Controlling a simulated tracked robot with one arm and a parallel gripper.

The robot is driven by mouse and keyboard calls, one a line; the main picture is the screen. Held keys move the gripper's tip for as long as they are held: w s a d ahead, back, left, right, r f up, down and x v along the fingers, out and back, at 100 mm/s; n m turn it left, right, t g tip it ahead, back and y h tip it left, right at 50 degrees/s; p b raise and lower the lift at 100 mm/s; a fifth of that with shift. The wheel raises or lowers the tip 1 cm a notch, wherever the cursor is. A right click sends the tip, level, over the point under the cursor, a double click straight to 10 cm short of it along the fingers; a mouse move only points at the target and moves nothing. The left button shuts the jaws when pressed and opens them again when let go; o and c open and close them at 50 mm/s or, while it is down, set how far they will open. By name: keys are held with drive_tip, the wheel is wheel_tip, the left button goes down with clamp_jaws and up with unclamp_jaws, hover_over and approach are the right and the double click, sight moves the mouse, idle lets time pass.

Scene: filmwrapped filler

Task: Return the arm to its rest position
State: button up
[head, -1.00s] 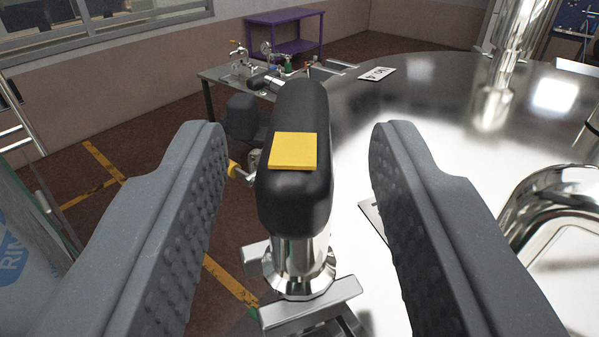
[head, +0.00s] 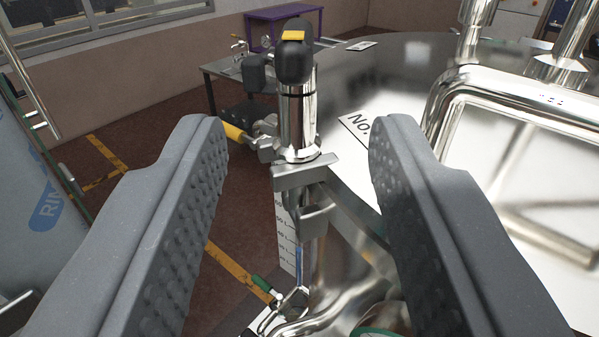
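My gripper (head: 298,140) is open and empty, with one grey padded finger at the left and one at the right. Between and beyond the fingers stands a steel fitting (head: 298,115) with a black handle (head: 294,62) that has a yellow top (head: 293,36). The fitting is at the edge of a round steel tank top (head: 400,85). Nothing touches the inner finger pads. The rest of my arm is not seen.
A valve with a yellow handle (head: 234,132) sits left of the fitting. A steel pipe frame (head: 470,78) rises at the right. Hoses and a green-handled valve (head: 262,284) lie below. A film-wrapped object (head: 35,190) stands at the left.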

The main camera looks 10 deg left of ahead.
drive_tip(key=w+a+r+g+y, duration=0.1)
drive_tip(key=a+r, duration=0.2)
drive_tip(key=a, duration=1)
drive_tip(key=w+a+r+g, duration=0.1)
drive_tip(key=a+r, duration=0.3)
drive_tip(key=a, duration=0.9)
drive_tip(key=s+a+f+h, duration=0.1)
drive_tip(key=s+a+f, duration=0.1)
drive_tip(key=a+f, duration=0.2)
drive_tip(key=s+a+f+m+h, duration=0.1)
drive_tip(key=s+a+f+h, duration=0.1)
drive_tip(key=a+f, duration=0.3)
drive_tip(key=a, duration=0.4)
drive_tip(key=shift+a+m+h, duration=0.25)
drive_tip(key=shift+m+h, duration=0.05)
drive_tip(key=shift+s, duration=0.15)
